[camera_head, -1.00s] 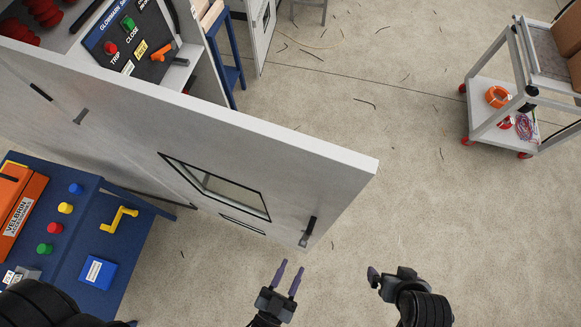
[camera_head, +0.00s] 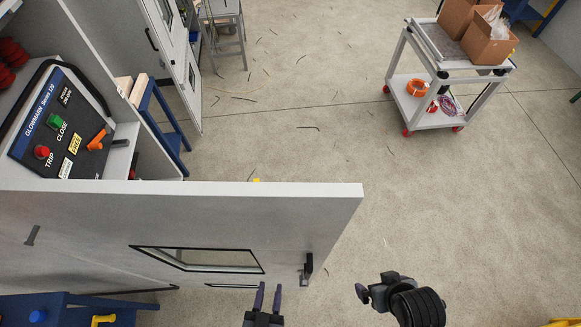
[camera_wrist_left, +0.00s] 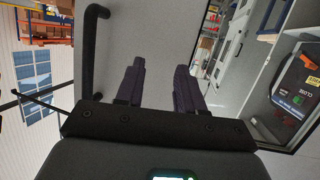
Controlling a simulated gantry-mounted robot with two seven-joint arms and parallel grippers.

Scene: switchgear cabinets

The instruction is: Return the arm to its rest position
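My left gripper (camera_head: 267,297) is at the bottom middle of the head view, just in front of the open cabinet door's lower edge. Its two purple-dark fingers are parted with nothing between them; the left wrist view (camera_wrist_left: 160,80) also shows the gap empty. My right gripper (camera_head: 363,291) is to its right over bare floor, seen from the side, its finger gap hidden. The grey cabinet door (camera_head: 310,215) stands swung open, with a window and a black handle (camera_head: 308,268). The handle also shows in the left wrist view (camera_wrist_left: 93,50), beside the fingers and apart from them.
The switchgear panel (camera_head: 65,130) with TRIP and CLOSE buttons is at the left. A blue table (camera_head: 60,312) is at bottom left. A grey trolley (camera_head: 452,68) with boxes stands at the upper right. The floor between is clear apart from scattered dark scraps.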

